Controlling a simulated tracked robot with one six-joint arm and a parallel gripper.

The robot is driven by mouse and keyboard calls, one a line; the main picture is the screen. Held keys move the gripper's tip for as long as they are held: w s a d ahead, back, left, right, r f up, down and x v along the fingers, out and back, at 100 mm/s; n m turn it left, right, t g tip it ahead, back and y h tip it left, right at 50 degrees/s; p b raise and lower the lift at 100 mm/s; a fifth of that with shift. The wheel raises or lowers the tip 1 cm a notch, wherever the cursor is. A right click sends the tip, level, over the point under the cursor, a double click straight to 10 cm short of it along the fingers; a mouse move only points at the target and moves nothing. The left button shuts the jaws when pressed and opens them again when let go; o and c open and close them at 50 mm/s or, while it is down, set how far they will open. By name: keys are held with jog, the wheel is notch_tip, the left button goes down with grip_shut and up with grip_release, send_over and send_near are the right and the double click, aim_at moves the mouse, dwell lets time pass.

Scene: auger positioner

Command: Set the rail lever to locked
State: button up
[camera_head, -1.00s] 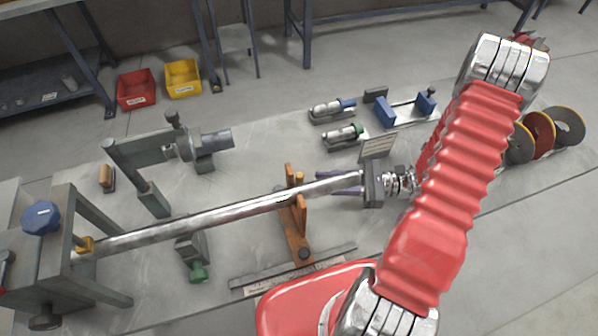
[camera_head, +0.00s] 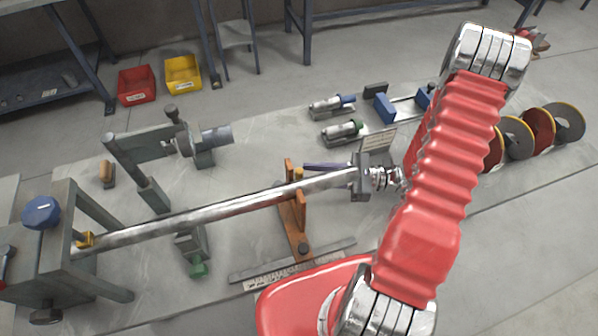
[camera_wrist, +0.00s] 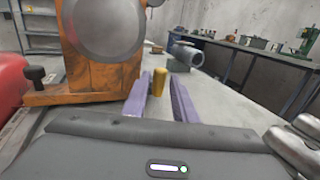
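A short upright yellow peg (camera_head: 299,174) stands by the orange stand (camera_head: 290,208) under the metal bar. It may be the rail lever's handle; no lock marking is readable. My gripper (camera_head: 308,167) is beside it, coming from the right, with its purple fingers pointing left. In the wrist view the fingers (camera_wrist: 161,98) are spread apart, and the yellow peg (camera_wrist: 159,83) appears between them near the tips. I see no contact with either finger. The peg's lower part is hard to make out.
A long metal bar (camera_head: 215,214) rests across the orange stand, close to my gripper. A black knob (camera_head: 303,248) sits on the stand's foot, by a marked rail (camera_head: 262,276). Grey clamps (camera_head: 205,145) and blue blocks (camera_head: 385,108) stand behind.

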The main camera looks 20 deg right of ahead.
aim_at(299, 173)
jog(key=shift+x, duration=2.1)
grip_shut()
